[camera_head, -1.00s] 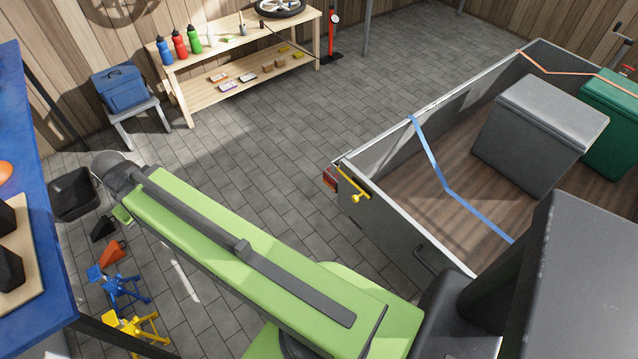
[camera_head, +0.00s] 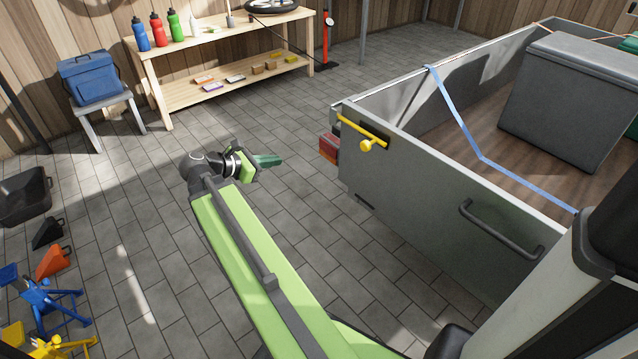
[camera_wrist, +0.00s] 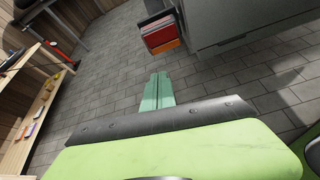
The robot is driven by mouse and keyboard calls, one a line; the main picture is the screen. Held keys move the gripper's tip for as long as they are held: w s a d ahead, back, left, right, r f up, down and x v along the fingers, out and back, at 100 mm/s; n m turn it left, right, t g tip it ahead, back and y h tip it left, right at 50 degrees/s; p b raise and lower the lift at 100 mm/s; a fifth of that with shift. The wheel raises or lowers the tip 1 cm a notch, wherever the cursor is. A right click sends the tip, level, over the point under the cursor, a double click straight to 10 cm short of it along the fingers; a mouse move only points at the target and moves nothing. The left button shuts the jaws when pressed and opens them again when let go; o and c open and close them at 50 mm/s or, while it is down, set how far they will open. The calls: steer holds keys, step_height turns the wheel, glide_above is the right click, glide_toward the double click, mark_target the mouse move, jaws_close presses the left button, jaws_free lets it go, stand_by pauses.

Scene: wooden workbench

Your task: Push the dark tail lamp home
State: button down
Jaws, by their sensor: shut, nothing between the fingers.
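The tail lamp (camera_head: 328,148), dark red above and orange below, sits at the near left corner of the grey trailer (camera_head: 440,185). In the wrist view the lamp (camera_wrist: 160,35) shows at the top, just left of the trailer's grey panel. I cannot tell how far it stands out from its seat. My gripper (camera_head: 268,161) is left of the lamp, above the floor, with a clear gap between them. In the wrist view its green fingers (camera_wrist: 158,92) lie together, empty, below the lamp.
A yellow latch handle (camera_head: 365,135) sticks out near the lamp, and a dark grab handle (camera_head: 500,230) is on the tailgate. A wooden shelf bench (camera_head: 215,50) stands behind. Wheel chocks and blue and yellow stands (camera_head: 55,305) are on the floor at left. Floor around my gripper is clear.

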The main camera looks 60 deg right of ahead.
step_height(320, 180, down, 2)
steer(key=s+d+f+n+h+b, duration=0.1)
steer(key=s+d+b, duration=0.1)
steer(key=d, duration=0.1)
steer(key=g+b, duration=0.1)
steer(key=b, duration=0.2)
glide_toward(327, 150)
steer(key=x, duration=0.5)
steer(key=shift+f, duration=0.3)
steer(key=shift+s+d, duration=0.3)
steer(key=shift+d, duration=0.35)
steer(key=shift+n, duration=0.3)
